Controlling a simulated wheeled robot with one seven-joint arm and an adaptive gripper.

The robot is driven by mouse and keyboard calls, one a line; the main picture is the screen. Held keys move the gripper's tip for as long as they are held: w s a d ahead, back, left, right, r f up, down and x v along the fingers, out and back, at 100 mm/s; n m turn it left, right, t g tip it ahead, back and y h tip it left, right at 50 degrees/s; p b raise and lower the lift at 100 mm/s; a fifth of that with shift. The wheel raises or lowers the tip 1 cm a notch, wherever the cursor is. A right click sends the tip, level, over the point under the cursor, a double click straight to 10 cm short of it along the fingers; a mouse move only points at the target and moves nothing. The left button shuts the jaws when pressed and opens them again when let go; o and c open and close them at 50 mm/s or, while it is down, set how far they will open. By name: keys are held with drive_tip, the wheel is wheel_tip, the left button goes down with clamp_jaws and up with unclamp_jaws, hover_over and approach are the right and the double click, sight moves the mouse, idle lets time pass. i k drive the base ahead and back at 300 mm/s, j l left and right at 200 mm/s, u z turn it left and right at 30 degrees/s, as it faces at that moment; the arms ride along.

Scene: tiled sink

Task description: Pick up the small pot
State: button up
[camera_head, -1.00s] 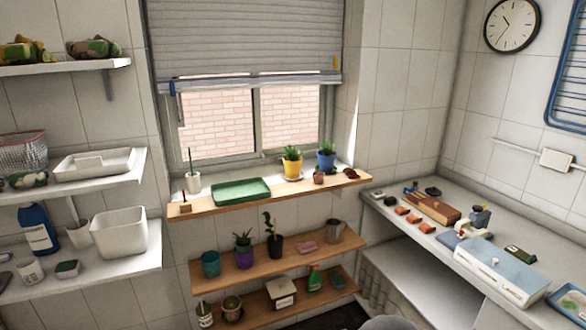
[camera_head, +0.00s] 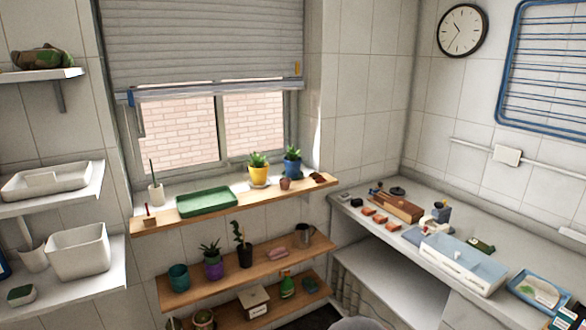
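Several pots stand in the head view, and I cannot tell which one the task means. A very small brown pot (camera_head: 285,184) sits on the wooden window ledge (camera_head: 232,208). Behind it are a yellow pot with a plant (camera_head: 259,174) and a blue pot with a plant (camera_head: 292,167). On the wooden shelf below are a teal pot (camera_head: 178,278), a purple pot with a plant (camera_head: 214,270) and a dark pot with a plant (camera_head: 245,255). My gripper is not in view.
A green tray (camera_head: 206,202) lies on the ledge. White shelves with a bin (camera_head: 78,252) stand at the left. The counter (camera_head: 470,230) at the right holds a pale blue box (camera_head: 462,263), a wooden box (camera_head: 397,207) and small items. A grey rounded shape shows at the bottom edge.

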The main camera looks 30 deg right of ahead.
sight(284, 182)
drive_tip(key=i+l, duration=0.3)
drive_tip(key=i, duration=0.15)
drive_tip(key=i+l, duration=0.3)
drive_tip(key=i, duration=0.2)
drive_tip(key=i+l, duration=0.3)
drive_tip(key=i, duration=0.15)
drive_tip(key=l+z, duration=0.05)
